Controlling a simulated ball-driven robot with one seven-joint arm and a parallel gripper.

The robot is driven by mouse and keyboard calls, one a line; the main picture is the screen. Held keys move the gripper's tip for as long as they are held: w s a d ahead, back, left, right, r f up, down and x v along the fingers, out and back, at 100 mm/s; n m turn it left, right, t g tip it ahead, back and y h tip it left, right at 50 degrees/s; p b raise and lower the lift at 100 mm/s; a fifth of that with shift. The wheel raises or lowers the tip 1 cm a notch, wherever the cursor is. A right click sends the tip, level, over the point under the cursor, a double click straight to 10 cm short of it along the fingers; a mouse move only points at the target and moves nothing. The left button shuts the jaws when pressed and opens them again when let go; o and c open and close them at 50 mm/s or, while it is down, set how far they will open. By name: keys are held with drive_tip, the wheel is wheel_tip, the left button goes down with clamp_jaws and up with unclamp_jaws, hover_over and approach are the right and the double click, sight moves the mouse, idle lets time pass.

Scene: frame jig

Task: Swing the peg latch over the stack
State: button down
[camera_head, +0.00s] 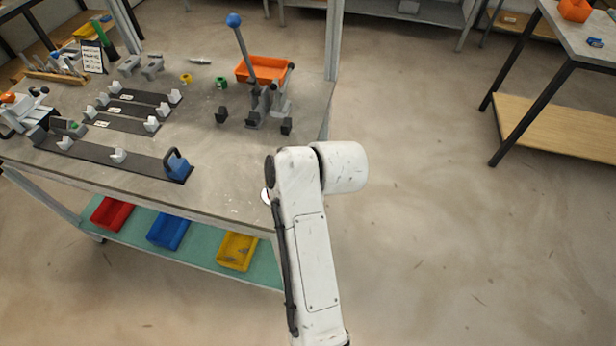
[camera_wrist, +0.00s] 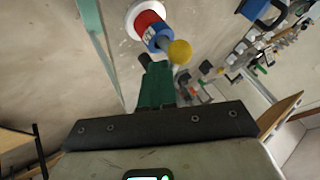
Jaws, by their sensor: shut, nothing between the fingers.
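The stack shows in the wrist view: a white round base (camera_wrist: 140,10), a red ring (camera_wrist: 145,22) and a blue ring (camera_wrist: 156,36) with a pale label. A yellow ball (camera_wrist: 180,52) sits at its upper end; I cannot tell whether it belongs to the peg or the latch. No separate latch arm can be made out. My gripper (camera_wrist: 150,64), with green fingers and dark tips, is shut and empty beside the stack, close to the ball. In the head view my arm hides the gripper and most of the stack; only a white base edge (camera_head: 265,196) shows.
The grey workbench (camera_head: 225,195) holds dark jig strips (camera_head: 100,155) with white blocks, a blue handle (camera_head: 177,166) and a lever clamp (camera_head: 265,105) with a tall blue-knobbed lever. An orange bin (camera_head: 263,69) stands behind it. Floor right of my arm is clear.

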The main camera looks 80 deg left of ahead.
drive_tip(key=shift+s, duration=0.35)
idle(0.4)
drive_tip(key=shift+w, duration=0.1)
drive_tip(key=shift+w+d+f, duration=0.1)
drive_tip(key=shift+w+d, duration=0.05)
drive_tip(key=shift+w, duration=0.1)
drive_tip(key=w+d+r, duration=0.6)
drive_tip(key=d+r, duration=0.1)
drive_tip(key=shift+w, duration=0.1)
